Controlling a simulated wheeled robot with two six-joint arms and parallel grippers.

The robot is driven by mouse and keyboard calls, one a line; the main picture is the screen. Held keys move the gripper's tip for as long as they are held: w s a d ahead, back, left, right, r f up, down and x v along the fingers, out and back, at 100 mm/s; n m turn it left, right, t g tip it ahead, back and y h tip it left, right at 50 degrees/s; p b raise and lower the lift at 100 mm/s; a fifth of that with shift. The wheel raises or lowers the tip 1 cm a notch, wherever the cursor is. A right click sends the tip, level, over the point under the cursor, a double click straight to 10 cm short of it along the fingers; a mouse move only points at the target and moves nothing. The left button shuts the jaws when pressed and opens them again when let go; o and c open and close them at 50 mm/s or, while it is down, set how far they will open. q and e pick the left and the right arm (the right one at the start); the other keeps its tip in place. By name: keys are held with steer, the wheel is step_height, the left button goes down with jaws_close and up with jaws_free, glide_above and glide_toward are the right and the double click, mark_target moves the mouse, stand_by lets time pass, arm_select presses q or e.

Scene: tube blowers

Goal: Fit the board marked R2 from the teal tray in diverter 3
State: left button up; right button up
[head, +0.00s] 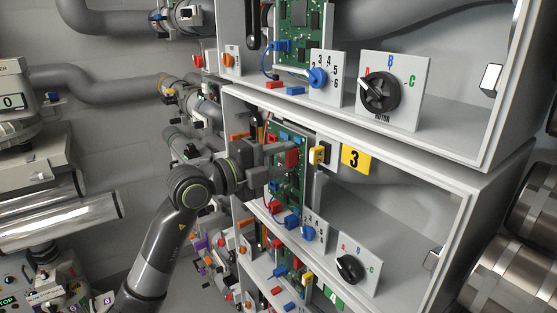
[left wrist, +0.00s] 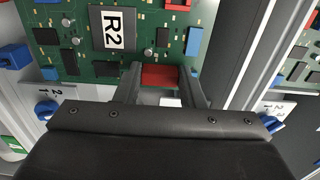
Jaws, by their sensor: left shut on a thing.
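The green board marked R2 (left wrist: 72,52) fills the top of the left wrist view, its label facing me. My left gripper (left wrist: 162,82) is shut on the board, its fingers either side of a red block (left wrist: 160,77) at the board's edge. In the head view the board (head: 289,190) stands upright at the left side of the open diverter with the yellow 3 label (head: 356,158); my left gripper (head: 283,160) reaches it from the left. Whether the board is seated in a slot is not clear. My right gripper and the teal tray are not in view.
A yellow plug (head: 317,155) is close to the board's right edge. Below it are a blue selector (head: 309,233) and a black knob (head: 350,268). The diverter above holds another green board (head: 300,38). Loose cables and pipes crowd the left; the bay's right side is open.

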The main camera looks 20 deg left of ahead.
mark_target(294, 156)
arm_select(q)
steer(key=shift+x, duration=0.9)
steer(key=shift+p, duration=0.75)
stand_by(0.7)
steer(key=shift+w+d, duration=0.35)
steer(key=shift+w, duration=0.05)
stand_by(0.6)
steer(key=shift+p, duration=1)
stand_by(0.5)
steer(key=shift+w+d, duration=0.1)
steer(key=shift+w, duration=0.1)
stand_by(0.4)
steer(key=o, duration=1.1)
steer(key=shift+o, duration=0.2)
